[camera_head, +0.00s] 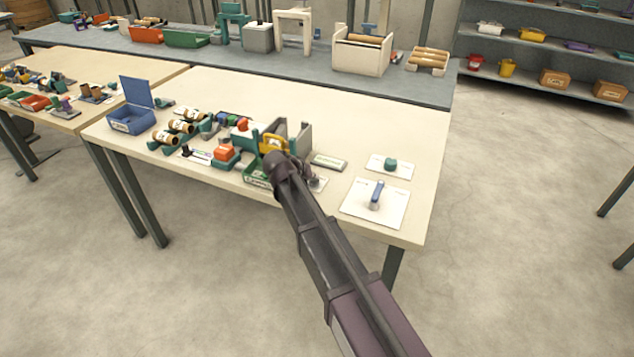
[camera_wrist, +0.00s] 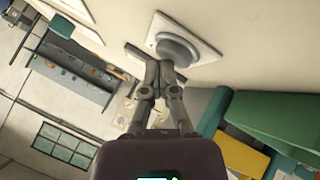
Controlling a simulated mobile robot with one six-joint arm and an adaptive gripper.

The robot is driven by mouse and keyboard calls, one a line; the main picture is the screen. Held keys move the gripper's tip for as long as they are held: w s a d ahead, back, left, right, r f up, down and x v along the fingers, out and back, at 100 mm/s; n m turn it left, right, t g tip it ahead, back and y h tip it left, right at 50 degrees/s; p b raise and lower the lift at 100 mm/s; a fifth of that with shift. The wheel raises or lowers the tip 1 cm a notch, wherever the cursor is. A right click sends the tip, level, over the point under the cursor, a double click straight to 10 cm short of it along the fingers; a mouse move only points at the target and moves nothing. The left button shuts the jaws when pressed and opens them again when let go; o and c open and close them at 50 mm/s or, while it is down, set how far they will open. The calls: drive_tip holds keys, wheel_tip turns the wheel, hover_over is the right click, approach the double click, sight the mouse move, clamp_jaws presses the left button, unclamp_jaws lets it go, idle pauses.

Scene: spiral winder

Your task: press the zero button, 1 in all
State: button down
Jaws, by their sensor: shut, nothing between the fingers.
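A round grey button (camera_wrist: 177,48) on a pale square plate shows in the wrist view, just beyond my fingertips; no label on it can be read. In the head view, a small pale plate (camera_head: 318,184) beside my gripper, mostly hidden by my arm, looks like the same one. My gripper (camera_wrist: 160,57) is shut and empty, with its two fingers together. Its tips overlap the near edge of the button plate in the wrist view; I cannot tell whether they touch it. In the head view my gripper (camera_head: 304,173) is small and dark above the table.
A teal knob (camera_head: 390,164) and a blue lever (camera_head: 377,194) stand on white plates to the right. A flat grey-green block (camera_head: 330,162) lies behind the gripper. A green tray (camera_head: 257,178) and a yellow part (camera_head: 273,143) crowd the left.

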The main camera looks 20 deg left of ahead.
sight(314, 183)
drive_tip(key=shift+r+p, duration=0.75)
drive_tip(key=shift+r, duration=0.1)
wheel_tip(314, 183, up, 5)
drive_tip(key=p, duration=0.5)
idle(0.9)
